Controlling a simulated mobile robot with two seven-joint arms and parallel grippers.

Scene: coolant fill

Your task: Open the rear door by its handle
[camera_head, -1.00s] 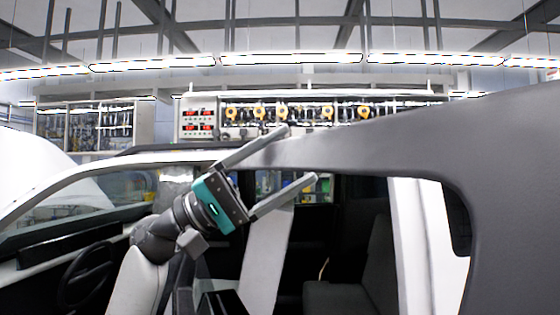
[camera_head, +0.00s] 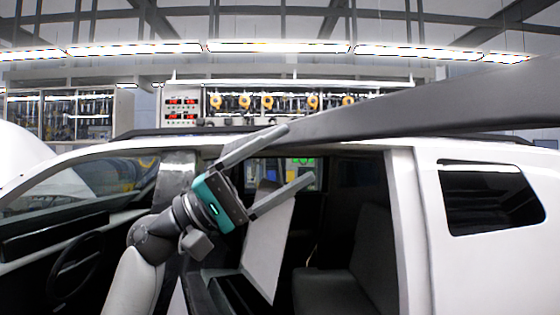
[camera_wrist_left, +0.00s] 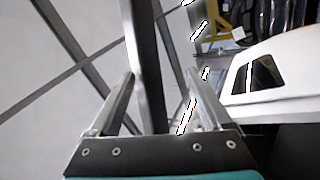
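A long dark grey bar, which looks like the upper edge of the rear door (camera_head: 430,108), runs from beside my left gripper to the right edge of the head view. The rear doorway is open, showing a dark seat (camera_head: 365,255) inside. My left gripper (camera_head: 298,154) has its fingers spread wide, with the upper finger overlapping the bar's left end. In the left wrist view, a dark bar (camera_wrist_left: 148,55) passes between the two spread fingers (camera_wrist_left: 160,85); contact cannot be told. The door handle is not visible. My right gripper is not in view.
The white car body with a rear side window (camera_head: 492,197) stands right of the doorway. A steering wheel (camera_head: 75,265) is in the front cabin at left. A wall panel with red displays and yellow reels (camera_head: 265,102) is behind the car.

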